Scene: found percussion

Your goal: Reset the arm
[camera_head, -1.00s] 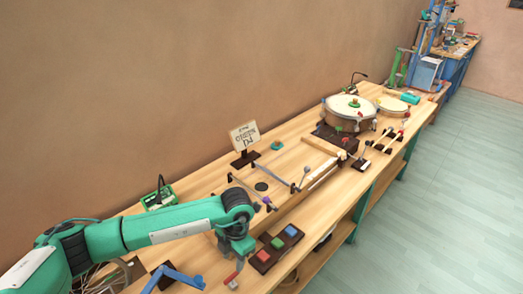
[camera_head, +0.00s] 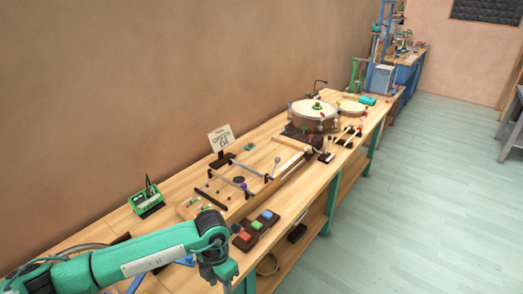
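My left arm is green with dark joints and reaches in from the lower left. Its gripper (camera_head: 225,276) hangs at the bottom edge of the picture, near the front edge of the long wooden workbench (camera_head: 112,226). It sits in front of and to the left of a dark block with coloured pads (camera_head: 257,230), apart from it in the picture. The fingertips are too small and dark to tell open from shut. I see nothing clearly held. My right arm and gripper are not in view.
A wooden frame with rods and balls (camera_head: 207,193), a sign (camera_head: 221,138), a green box (camera_head: 147,202) and a large drum (camera_head: 314,123) stand on the bench. Mallets (camera_head: 347,135) lie near the drum. The floor (camera_head: 420,210) to the right is open. A grey table (camera_head: 514,125) stands far right.

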